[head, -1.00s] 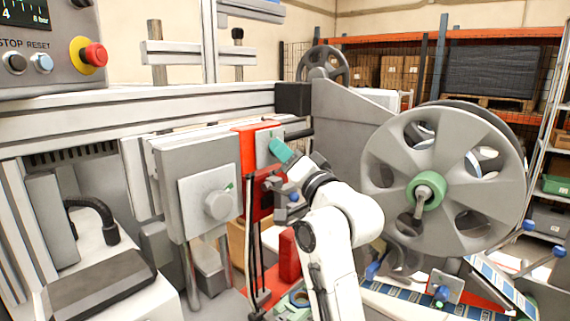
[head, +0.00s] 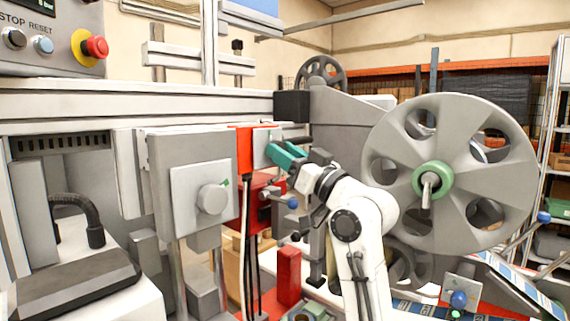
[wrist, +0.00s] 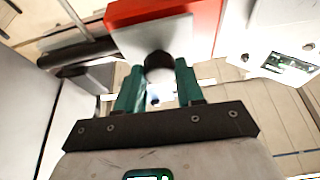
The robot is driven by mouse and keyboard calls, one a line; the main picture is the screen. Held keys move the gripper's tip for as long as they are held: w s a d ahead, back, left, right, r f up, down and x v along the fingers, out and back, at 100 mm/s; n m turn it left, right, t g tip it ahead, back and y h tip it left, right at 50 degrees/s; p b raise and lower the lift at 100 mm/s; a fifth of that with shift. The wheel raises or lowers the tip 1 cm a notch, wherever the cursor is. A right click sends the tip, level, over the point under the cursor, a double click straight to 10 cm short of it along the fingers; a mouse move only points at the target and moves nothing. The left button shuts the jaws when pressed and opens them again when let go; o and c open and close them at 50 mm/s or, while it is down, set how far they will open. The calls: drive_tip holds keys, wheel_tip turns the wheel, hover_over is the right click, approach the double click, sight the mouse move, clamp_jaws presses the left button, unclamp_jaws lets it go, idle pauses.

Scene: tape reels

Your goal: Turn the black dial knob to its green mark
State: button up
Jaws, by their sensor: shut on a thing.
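The black dial knob (wrist: 158,62) shows in the wrist view as a dark round end between my green fingertips, in front of a light grey plate on a red housing. My gripper (wrist: 158,78) is shut on it, one finger on each side. In the head view my gripper (head: 284,156) is at the face of the light grey plate (head: 261,147) on the red housing, and its fingers hide the knob there. I cannot make out the knob's pointer or a green mark beside it.
A grey box with a pale round knob (head: 212,198) and a small green mark stands left of my gripper. A large grey reel (head: 455,130) is close on the right. A red block (head: 289,272) and a blue-tipped lever (head: 291,202) are below my gripper.

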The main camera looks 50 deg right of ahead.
drive_tip(key=shift+w+f, duration=0.1)
drive_tip(key=shift+f, duration=0.05)
idle(0.3)
drive_tip(key=o, duration=1)
drive_tip(key=shift+o, duration=0.2)
drive_tip(key=shift+r, duration=0.2)
drive_tip(key=s+a+r, duration=0.4)
drive_tip(key=s+r, duration=0.8)
drive_tip(key=s, duration=0.1)
drive_tip(key=shift+s+r, duration=0.25)
drive_tip(key=shift+r, duration=0.15)
